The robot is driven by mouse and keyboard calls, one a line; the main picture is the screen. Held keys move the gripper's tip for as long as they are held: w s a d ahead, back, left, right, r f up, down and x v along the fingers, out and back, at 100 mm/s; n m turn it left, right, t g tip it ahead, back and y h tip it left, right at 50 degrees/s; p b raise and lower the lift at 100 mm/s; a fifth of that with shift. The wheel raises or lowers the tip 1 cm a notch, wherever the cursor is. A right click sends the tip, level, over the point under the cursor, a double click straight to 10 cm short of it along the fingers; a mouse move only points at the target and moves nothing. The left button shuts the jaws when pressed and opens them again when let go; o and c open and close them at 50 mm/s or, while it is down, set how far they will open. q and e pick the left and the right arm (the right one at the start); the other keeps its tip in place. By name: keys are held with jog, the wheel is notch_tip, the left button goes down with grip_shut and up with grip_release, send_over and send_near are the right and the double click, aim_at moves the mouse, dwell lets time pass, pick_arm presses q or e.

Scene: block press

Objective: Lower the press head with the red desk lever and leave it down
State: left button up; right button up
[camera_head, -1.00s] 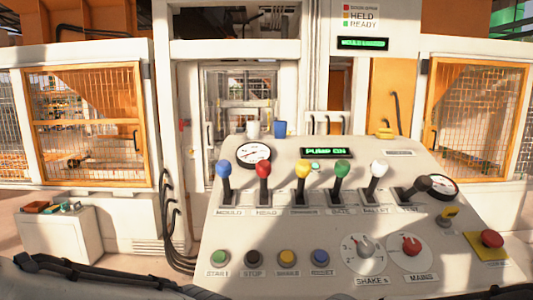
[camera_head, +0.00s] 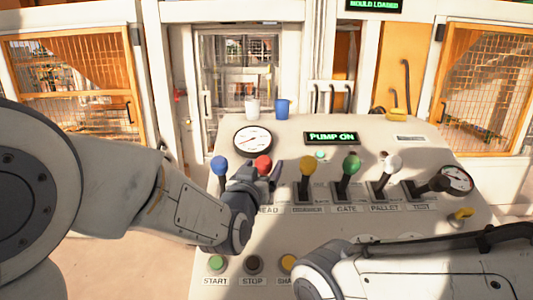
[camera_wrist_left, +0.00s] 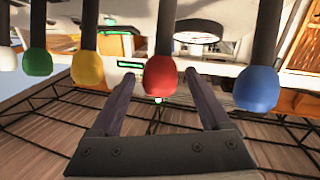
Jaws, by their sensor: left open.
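The red desk lever, labelled HEAD, has its red knob (camera_head: 263,163) in the head view, partly hidden by my left gripper (camera_head: 262,172). In the left wrist view the red knob (camera_wrist_left: 160,76) sits between the two open fingers of my left gripper (camera_wrist_left: 157,90), with a gap on each side. The lever's base is hidden behind my gripper. The press (camera_head: 243,85) stands behind the glazed door at the back; its head is too small to judge. My right arm shows at the lower right, but its gripper is not visible.
The blue lever (camera_head: 219,165) stands close left of the red one; the yellow lever (camera_head: 306,165) stands to the right. Green (camera_head: 351,165) and white (camera_head: 392,163) levers follow. The display (camera_head: 331,138) reads PUMP ON.

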pick_arm(q)
jog(key=shift+p+x, duration=0.75)
jog(key=shift+x, duration=1.55)
grip_shut()
